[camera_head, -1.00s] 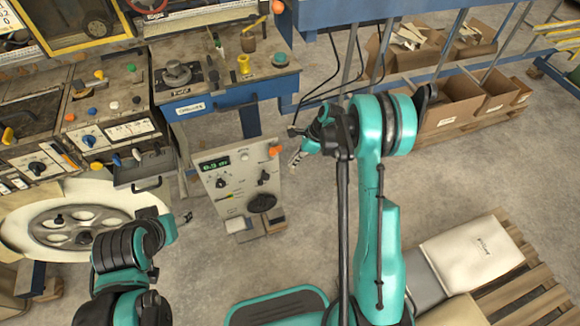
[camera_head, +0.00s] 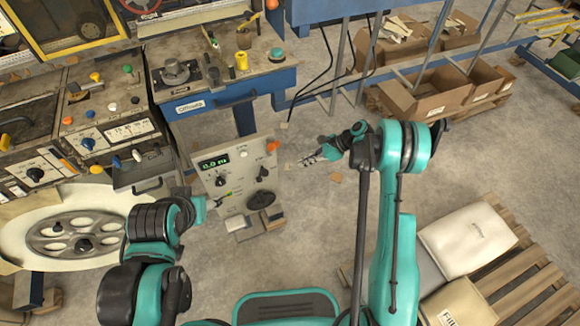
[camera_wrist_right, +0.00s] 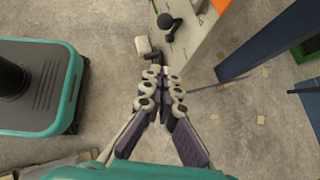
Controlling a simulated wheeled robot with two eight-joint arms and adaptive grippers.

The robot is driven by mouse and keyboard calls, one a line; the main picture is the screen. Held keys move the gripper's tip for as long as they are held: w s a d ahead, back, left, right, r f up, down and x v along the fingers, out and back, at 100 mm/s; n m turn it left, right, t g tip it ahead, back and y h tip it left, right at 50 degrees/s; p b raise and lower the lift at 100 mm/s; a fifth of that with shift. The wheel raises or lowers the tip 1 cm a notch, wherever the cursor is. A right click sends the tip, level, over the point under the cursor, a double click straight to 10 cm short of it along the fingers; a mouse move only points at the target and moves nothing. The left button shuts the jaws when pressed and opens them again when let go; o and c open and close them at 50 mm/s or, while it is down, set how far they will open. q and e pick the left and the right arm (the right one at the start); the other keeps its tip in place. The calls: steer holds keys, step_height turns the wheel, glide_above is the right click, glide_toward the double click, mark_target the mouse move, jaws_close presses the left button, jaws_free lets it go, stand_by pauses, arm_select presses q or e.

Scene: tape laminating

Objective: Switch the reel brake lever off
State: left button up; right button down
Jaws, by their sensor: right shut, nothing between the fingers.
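The light-grey control panel (camera_head: 225,170) stands below the blue-edged bench. My left gripper's fingers are not clearly visible near the panel's left edge.
A white spoked reel (camera_head: 75,238) lies left of my left arm. The bench (camera_head: 215,85) carries a yellow cup and knobs. Cardboard boxes (camera_head: 430,95) stand at the back right. A pallet (camera_head: 520,270) with white sacks is at right. The floor between is open.

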mark_target(267, 174)
steer(key=a+r+b+x, duration=0.2)
steer(key=b+x, duration=0.2)
steer(key=x, duration=0.8)
steer(key=shift+b, duration=0.35)
steer(key=shift+w, duration=0.15)
steer(key=a+h, duration=0.1)
steer(key=s+a+r+h+p, duration=0.1)
steer(key=shift+a+r+t+h+p, duration=0.15)
steer(key=shift+a+t+h+p, duration=0.15)
steer(key=shift+h, duration=0.1)
